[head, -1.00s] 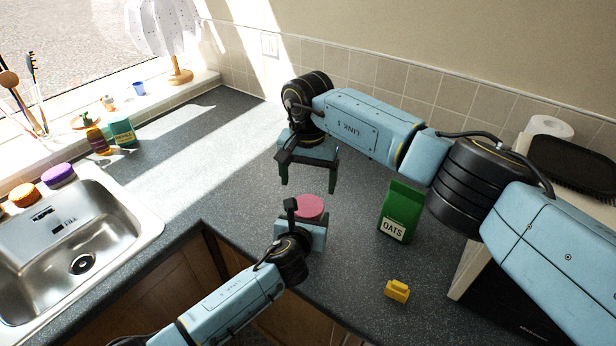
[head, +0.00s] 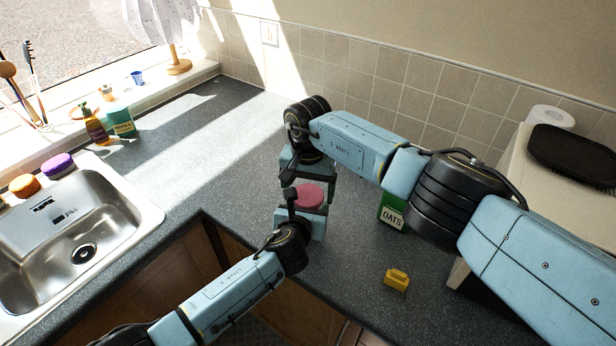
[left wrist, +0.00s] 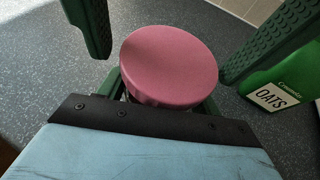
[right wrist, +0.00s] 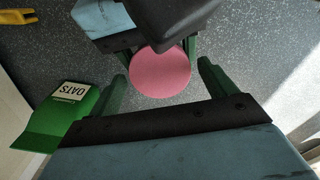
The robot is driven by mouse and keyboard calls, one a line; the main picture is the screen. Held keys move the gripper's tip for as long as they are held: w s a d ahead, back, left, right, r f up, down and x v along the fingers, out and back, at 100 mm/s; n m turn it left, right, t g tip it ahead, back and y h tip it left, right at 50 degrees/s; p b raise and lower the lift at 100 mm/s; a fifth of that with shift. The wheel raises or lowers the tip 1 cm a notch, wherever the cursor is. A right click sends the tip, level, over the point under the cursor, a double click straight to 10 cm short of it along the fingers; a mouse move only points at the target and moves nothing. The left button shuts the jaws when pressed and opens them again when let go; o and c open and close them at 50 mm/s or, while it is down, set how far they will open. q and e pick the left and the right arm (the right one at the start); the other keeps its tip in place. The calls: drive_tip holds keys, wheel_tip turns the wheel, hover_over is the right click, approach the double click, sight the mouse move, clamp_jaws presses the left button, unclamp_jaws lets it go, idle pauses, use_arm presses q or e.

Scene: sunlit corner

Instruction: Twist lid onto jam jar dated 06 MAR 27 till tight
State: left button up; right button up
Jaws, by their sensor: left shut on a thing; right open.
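A pink round lid (head: 310,194) sits on top of the jar, seen from above; it also shows in the left wrist view (left wrist: 170,62) and the right wrist view (right wrist: 160,74). The jar's body is almost wholly hidden under the lid and behind the fingers. No date label can be read. My left gripper (head: 309,212) is shut on the jar just below the lid. My right gripper (head: 307,186) is open above and behind the lid. Its two green fingers (right wrist: 163,84) stand apart on either side of the lid, not visibly touching it.
A green oats packet (head: 393,211) stands right of the jar, partly behind my right arm. A yellow block (head: 396,280) lies nearer the counter's front. Orange (head: 24,186) and purple (head: 57,164) lids are by the sink (head: 125,215). The counter left of the grippers is clear.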

drive_tip(key=shift+f, duration=0.5)
drive_tip(key=c, duration=1)
drive_tip(key=o, duration=1.1)
drive_tip(key=shift+r, duration=2.3)
drive_tip(key=shift+o, duration=0.3)
